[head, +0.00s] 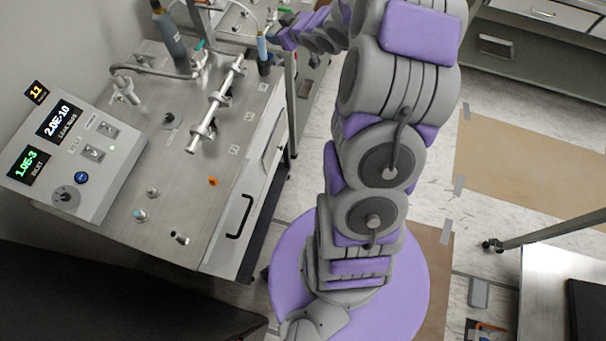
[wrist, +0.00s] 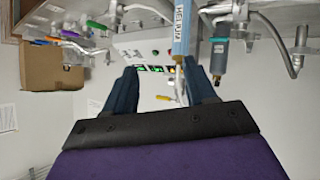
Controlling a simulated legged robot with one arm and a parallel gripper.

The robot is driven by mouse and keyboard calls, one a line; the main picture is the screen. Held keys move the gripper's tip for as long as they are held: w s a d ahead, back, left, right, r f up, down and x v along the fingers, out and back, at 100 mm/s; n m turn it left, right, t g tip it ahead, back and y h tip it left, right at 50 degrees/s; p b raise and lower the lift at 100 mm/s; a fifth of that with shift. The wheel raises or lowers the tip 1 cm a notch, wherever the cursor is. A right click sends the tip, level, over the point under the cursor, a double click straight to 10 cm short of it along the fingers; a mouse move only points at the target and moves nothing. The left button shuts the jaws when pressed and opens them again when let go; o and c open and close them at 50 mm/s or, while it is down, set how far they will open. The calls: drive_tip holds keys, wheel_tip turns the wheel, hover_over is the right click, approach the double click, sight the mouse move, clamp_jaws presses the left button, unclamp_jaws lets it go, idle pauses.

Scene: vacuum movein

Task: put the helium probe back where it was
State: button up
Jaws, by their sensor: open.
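The helium probe (head: 261,46) is a slim blue stick with a thin metal tip. In the head view it stands upright in a dark round holder (head: 264,68) at the bench's far right corner. In the wrist view the labelled probe (wrist: 181,32) runs down from the top edge, its metal tip near the right finger. My gripper (head: 284,38) is just right of the probe in the head view. Its two dark fingers (wrist: 161,68) are spread in the wrist view. I cannot tell whether either finger touches the probe.
The steel bench (head: 185,215) carries a metal pipe manifold (head: 215,105), a dark bottle (head: 170,35) and a control panel (head: 75,150) with lit displays. A cardboard box (wrist: 52,68) shows in the wrist view. Open floor lies right of my arm.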

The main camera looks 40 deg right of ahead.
drive_tip(key=s+a+r+m+g, duration=0.1)
drive_tip(key=s+a+g, duration=0.3)
drive_tip(key=s, duration=1)
drive_tip(key=s+a+r+m+g, duration=0.1)
drive_tip(key=s+a+r+g, duration=0.3)
drive_tip(key=s+a, duration=0.7)
drive_tip(key=s+a+r+m+g, duration=0.1)
drive_tip(key=s+a+r+g, duration=0.2)
drive_tip(key=s, duration=1.5)
drive_tip(key=a+g, duration=0.2)
drive_tip(key=a, duration=0.3)
drive_tip(key=shift+s+m+h, duration=0.3)
drive_tip(key=shift+s, duration=0.05)
drive_tip(key=shift+w, duration=0.1)
